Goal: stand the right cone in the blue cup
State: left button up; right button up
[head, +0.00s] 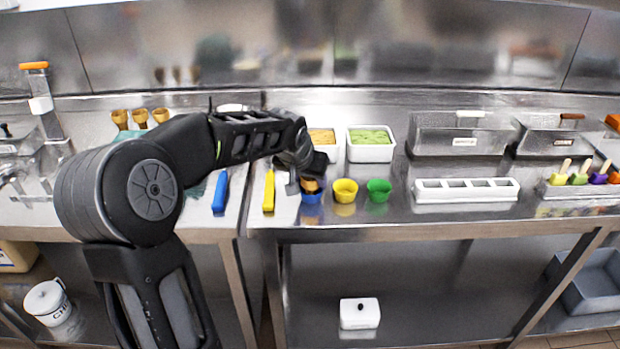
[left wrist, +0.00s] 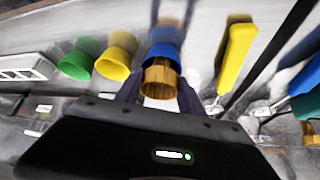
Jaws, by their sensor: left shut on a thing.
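A golden-brown cone (left wrist: 160,80) is held between the fingers of my left gripper (left wrist: 160,92), which is shut on it. In the head view the cone (head: 311,185) shows directly above the blue cup (head: 311,197), partly hidden by the gripper (head: 304,184). In the left wrist view the blue cup (left wrist: 164,42) lies just beyond the cone, and the two overlap. The cone's lower end is hidden, so I cannot tell how deep it is in the cup. My right gripper is not in view.
Yellow (head: 345,190) and green (head: 379,190) cups stand just right of the blue cup. A yellow-handled tool (head: 269,190) and a blue-handled one (head: 220,192) lie to its left. Three more cones (head: 140,117) stand at the back left. A white slotted holder (head: 466,190) is farther right.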

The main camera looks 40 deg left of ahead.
pick_arm(q)
jog(key=o, duration=1.3)
jog(key=shift+r, duration=0.1)
jog(key=shift+r+p, duration=0.45)
jog(key=b+v, duration=0.1)
jog(key=v, duration=1)
jog(key=shift+s+r, duration=0.2)
jog(key=shift+r, duration=0.05)
jog(key=shift+d, duration=0.1)
